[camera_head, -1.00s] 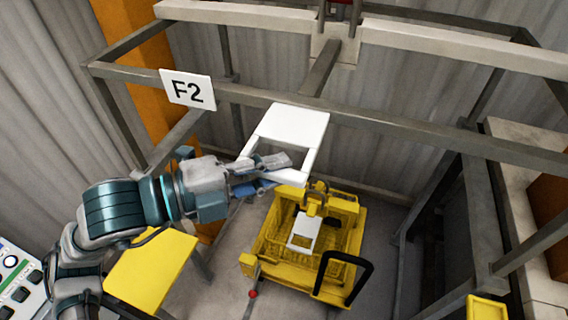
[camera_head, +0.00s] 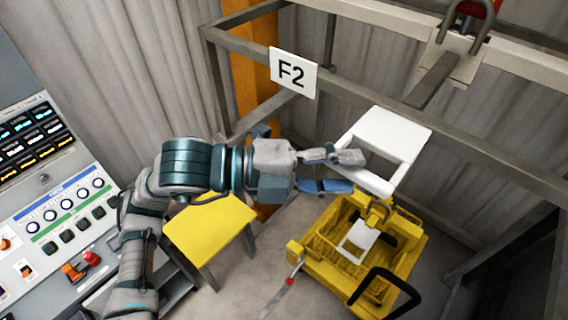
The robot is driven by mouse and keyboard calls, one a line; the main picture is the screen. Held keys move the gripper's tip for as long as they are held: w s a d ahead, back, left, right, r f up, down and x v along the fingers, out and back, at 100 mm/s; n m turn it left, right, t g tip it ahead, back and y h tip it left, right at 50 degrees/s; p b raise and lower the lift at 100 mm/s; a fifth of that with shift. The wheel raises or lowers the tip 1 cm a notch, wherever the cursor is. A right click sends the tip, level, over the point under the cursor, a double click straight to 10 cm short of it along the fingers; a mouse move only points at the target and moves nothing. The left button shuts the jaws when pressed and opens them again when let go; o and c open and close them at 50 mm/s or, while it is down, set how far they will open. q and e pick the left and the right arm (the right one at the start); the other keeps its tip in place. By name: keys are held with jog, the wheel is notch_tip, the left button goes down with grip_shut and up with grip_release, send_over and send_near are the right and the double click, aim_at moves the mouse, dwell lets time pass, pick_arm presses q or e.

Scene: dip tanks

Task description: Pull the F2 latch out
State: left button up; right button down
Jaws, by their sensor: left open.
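The F2 sign (camera_head: 293,74) is a white plate on a grey frame rail. Just right of it and below, a white rectangular loop handle (camera_head: 403,131), which looks like the F2 latch, juts out from the frame. My left gripper (camera_head: 350,172) comes in from the left and is open. Its fingertips are at the handle's near left side, and one finger overlaps the handle's edge in the picture. I cannot tell whether they touch. My right gripper is not in view.
A yellow basket carriage (camera_head: 298,252) with a black handle stands on the floor below. A yellow stool (camera_head: 209,228) is under my left arm. A control panel (camera_head: 72,215) with knobs and buttons is at the left. A red part with a hook (camera_head: 470,12) is at the top right.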

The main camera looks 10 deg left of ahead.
pick_arm(q)
jog(key=v, duration=0.9)
jog(key=shift+a, duration=0.25)
